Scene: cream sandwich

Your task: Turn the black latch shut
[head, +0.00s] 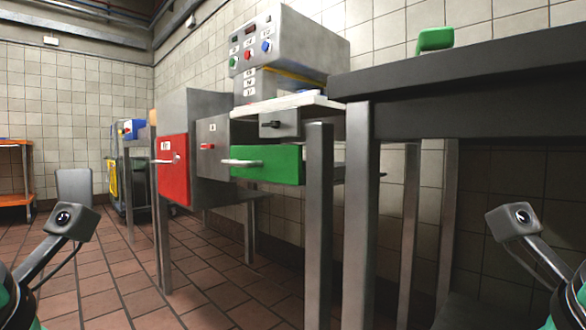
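The black latch (271,124) is a small dark handle on the grey front of a machine, just below a white ledge and above a green drawer front. It lies roughly horizontal, with a rounder part at its right end. I cannot tell from here whether it is shut. Parts of both my arms, each with a small camera block, show at the lower left and lower right corners, well apart from the latch. The fingers of my left and right grippers are not visible.
The green drawer front (268,164) with a pale handle juts out below the latch. A red door (173,170) with a handle is to its left. A dark table (470,90) with metal legs blocks the right side, a green object (435,39) on it. Tiled floor (100,275) is open at left.

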